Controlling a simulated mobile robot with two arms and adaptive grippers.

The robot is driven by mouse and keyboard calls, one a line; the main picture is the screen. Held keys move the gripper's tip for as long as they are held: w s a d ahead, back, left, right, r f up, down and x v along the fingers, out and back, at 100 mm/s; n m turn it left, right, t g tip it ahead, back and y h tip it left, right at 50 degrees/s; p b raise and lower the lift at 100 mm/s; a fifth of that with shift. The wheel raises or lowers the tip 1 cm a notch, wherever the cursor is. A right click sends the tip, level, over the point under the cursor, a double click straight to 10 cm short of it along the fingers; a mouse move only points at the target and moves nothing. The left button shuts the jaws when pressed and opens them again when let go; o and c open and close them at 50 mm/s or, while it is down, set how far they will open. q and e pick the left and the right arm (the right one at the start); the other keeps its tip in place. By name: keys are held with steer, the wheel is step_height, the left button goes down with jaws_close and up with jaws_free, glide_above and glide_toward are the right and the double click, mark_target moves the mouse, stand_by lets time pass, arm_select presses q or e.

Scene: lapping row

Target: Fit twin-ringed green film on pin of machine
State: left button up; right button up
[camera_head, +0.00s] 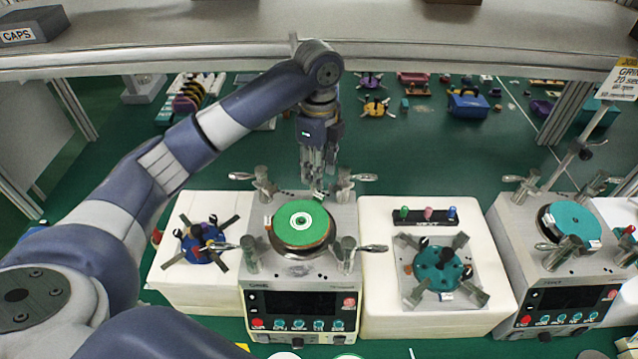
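A round green film (300,222) with white rings at its centre lies over the brown-edged round plate (303,245) of the middle lapping machine (301,298). The film looks flat; I cannot tell whether the pin passes through its centre. My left gripper (316,186) points down just behind the film, above the back of the machine between two clamp posts. Its fingers look close together, but the gap is too small to judge, and I see no film between them. My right gripper is not in view.
Silver clamp posts with levers (372,248) surround the plate. White blocks stand at both sides, carrying a blue fixture (202,242) and a teal fixture (438,268). Another machine (558,298) with a teal disc (573,222) stands right. A grey shelf (400,35) crosses above.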

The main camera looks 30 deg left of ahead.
arm_select(q)
steer(key=r, duration=0.5)
steer(key=shift+s+r, duration=0.2)
steer(key=shift+s, duration=0.2)
